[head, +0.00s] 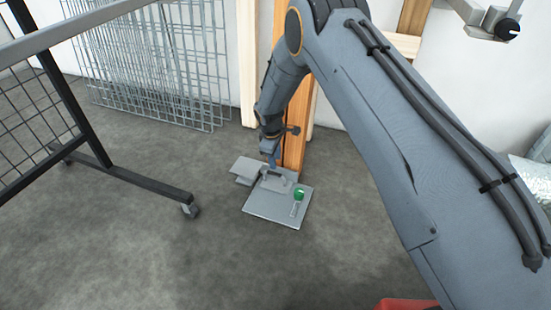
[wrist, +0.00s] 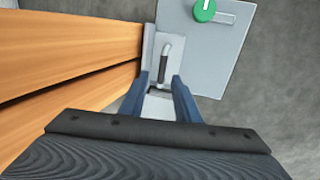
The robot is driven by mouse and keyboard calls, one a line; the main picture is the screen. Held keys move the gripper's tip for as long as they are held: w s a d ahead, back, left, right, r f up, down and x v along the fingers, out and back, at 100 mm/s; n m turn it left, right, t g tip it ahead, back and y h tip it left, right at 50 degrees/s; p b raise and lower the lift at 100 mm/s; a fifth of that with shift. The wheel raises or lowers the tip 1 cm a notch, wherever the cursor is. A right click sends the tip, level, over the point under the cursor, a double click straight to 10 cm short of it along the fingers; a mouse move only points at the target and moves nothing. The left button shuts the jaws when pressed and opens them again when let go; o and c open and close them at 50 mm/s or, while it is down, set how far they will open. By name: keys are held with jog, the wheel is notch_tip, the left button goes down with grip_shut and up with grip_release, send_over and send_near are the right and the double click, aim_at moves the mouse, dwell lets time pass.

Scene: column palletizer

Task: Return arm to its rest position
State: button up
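My arm reaches down from the upper middle of the head view, and my gripper (head: 270,160) is at its lower end. The plate (head: 268,212) carries a round green knob (head: 299,193). I cannot tell whether the fingers touch the handle.
Wooden boards (head: 294,145) stand right behind the gripper, and fill the left of the wrist view (wrist: 70,50). A dark wheeled mesh frame (head: 120,174) is at left. Wire grid panels (head: 150,65) lean on the back wall. The grey floor (head: 150,255) is clear in front.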

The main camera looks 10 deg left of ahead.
jog(key=s+a+r+m+p, duration=0.1)
jog(key=s+r, duration=0.5)
jog(key=r, duration=0.4)
jog(key=s+a+r+m+y+p, duration=0.1)
jog(key=s+r+m, duration=0.1)
jog(key=s+r, duration=0.6)
jog(key=s+r+m, duration=0.1)
jog(key=s+r, duration=0.4)
jog(key=r, duration=0.6)
jog(key=s+d+r+m+g+p, duration=0.1)
jog(key=s+d+r, duration=0.25)
jog(key=s, duration=0.65)
jog(key=s+d+r+m+y+p, duration=0.1)
jog(key=s+d+r+m+p, duration=0.3)
jog(key=s, duration=0.6)
jog(key=s+d+r+n+g+b, duration=0.1)
jog(key=s+d+r, duration=0.1)
jog(key=s+r, duration=0.55)
jog(key=s+d+r+m+p, duration=0.1)
jog(key=d+r+m+p, duration=0.2)
jog(key=d+r+p, duration=0.7)
jog(key=d+r+m+h+p, duration=0.1)
jog(key=d+r+m+p, duration=0.2)
jog(key=d+r+p, duration=0.6)
notch_tip(320, 180, up, 7)
jog(key=p, duration=1.7)
jog(key=shift+s+d+m+p, duration=0.4)
